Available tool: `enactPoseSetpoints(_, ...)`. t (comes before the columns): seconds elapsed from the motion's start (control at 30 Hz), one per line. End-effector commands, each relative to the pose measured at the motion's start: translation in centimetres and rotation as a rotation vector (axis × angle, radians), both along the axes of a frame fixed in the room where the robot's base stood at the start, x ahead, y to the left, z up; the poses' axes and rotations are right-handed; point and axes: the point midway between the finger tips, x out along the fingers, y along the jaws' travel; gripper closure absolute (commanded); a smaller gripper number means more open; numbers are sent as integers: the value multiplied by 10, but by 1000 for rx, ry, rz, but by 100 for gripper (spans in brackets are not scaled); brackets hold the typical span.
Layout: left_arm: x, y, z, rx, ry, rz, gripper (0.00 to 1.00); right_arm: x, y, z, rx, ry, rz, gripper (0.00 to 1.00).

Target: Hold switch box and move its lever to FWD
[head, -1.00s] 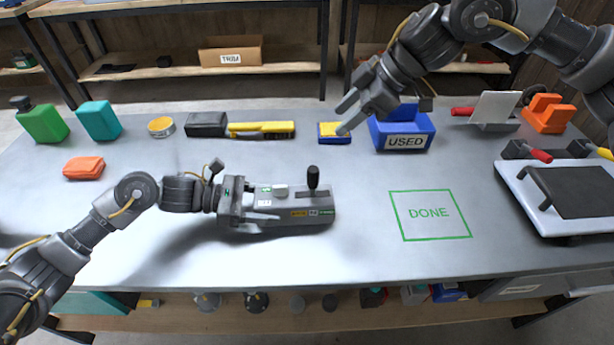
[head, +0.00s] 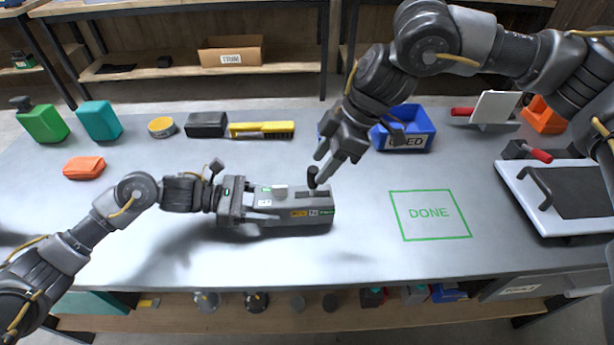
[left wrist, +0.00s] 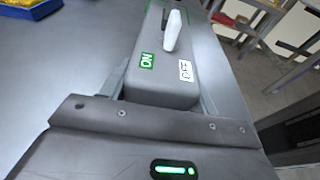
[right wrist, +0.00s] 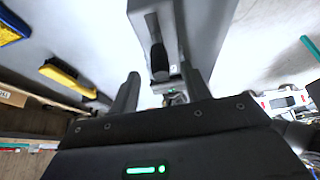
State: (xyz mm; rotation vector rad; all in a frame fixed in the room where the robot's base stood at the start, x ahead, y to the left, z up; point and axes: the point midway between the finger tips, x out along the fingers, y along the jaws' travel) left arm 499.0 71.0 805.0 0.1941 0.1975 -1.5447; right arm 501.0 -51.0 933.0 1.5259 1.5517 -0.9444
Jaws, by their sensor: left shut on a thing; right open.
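My left gripper (head: 243,203) is shut on the box's left end. In the left wrist view the box (left wrist: 160,85) sits between the fingers, with a white toggle (left wrist: 173,30) and a green ON label. My right gripper (head: 325,172) is open at the lever. In the right wrist view the lever's black knob (right wrist: 160,62) stands between the open fingers; contact is not clear.
A blue USED bin (head: 412,140) stands behind, close to my right gripper. A green DONE outline (head: 430,214) on the right is empty.

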Motion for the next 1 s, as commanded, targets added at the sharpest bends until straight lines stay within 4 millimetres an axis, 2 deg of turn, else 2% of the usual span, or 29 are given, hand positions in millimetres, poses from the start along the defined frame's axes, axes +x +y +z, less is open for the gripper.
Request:
enactPoseSetpoints(0.23,0,0,-1,1,1,-1,62,0,10,-21,1,1,0,53)
enactPoseSetpoints(0.63,0,0,-1,1,1,0,62,0,13,-25,1,0,1,53)
enactPoseSetpoints(0.87,0,0,-1,1,1,0,62,0,13,-25,1,0,1,82)
enactPoseSetpoints(1.0,0,0,-1,1,1,0,62,0,13,-25,1,0,1,83)
